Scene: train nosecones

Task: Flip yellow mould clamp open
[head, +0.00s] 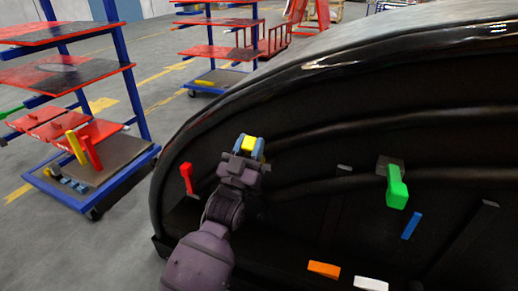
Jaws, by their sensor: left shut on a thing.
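The yellow clamp (249,143) sits on the inner wall of the black mould (320,95), left of the middle. Only a small yellow part of it shows between the fingers of my left gripper (250,146). The gripper's bluish fingers are shut around the yellow part. My left wrist and forearm come up from the bottom and hide whatever lies below the clamp. My right gripper is not in the head view.
A red clamp (187,178) is at the mould's left edge, a green clamp (396,188) to the right. Blue (411,226), orange (324,270) and white (371,284) pieces lie lower. Red-shelved racks (72,78) stand left, with open grey floor between.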

